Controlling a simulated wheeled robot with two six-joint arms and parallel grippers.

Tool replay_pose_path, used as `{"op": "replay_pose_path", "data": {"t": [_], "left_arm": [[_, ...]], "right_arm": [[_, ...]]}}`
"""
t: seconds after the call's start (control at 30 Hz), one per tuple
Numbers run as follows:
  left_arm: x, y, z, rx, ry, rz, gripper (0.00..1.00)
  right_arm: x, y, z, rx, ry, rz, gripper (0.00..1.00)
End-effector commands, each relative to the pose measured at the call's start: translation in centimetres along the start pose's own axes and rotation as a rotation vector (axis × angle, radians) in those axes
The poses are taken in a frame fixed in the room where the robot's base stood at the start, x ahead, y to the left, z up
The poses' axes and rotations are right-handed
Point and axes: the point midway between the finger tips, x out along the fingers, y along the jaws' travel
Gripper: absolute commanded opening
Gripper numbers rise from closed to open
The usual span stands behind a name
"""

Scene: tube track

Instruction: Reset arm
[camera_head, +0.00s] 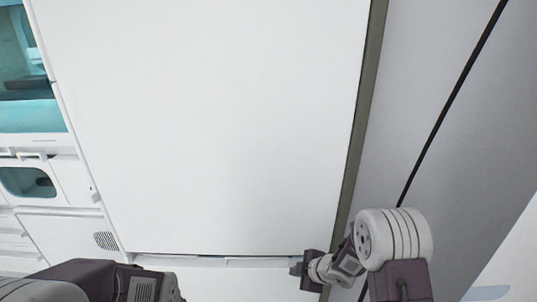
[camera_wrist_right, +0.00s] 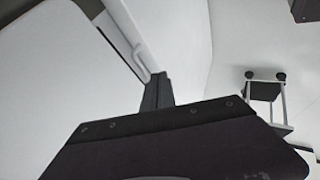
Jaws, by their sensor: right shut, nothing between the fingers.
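My right gripper (camera_head: 297,268) reaches in from the lower right, in front of the lower edge of a large white panel. In the right wrist view its dark fingers (camera_wrist_right: 158,91) are together and empty. My left arm (camera_head: 110,281) shows along the bottom left edge of the head view; its gripper is not visible.
The large white panel (camera_head: 210,120) fills the middle of the head view. Cabinets with a teal window (camera_head: 28,115) stand at left, a grey wall (camera_head: 440,110) at right. The right wrist view shows a white handle (camera_wrist_right: 139,58) and a wheeled frame (camera_wrist_right: 282,98).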

Motion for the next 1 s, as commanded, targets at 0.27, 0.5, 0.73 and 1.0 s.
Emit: {"op": "replay_pose_path", "data": {"t": [0.27,0.5,0.73,1.0], "left_arm": [[-4.9,0.1,-0.5,0.000,0.001,0.000,1.00],[-4.9,0.1,-0.5,0.000,0.000,0.000,1.00],[-4.9,0.1,-0.5,0.000,0.000,0.000,1.00],[-4.9,0.1,-0.5,0.000,0.000,0.000,1.00]], "right_arm": [[-16.9,4.8,-1.1,0.526,-0.243,0.213,0.00],[-21.6,-7.9,1.8,1.218,-0.542,0.047,0.00],[-22.7,-11.9,1.6,1.419,-0.662,-0.033,0.00],[-22.7,-11.8,1.6,1.418,-0.661,-0.031,0.00]]}}
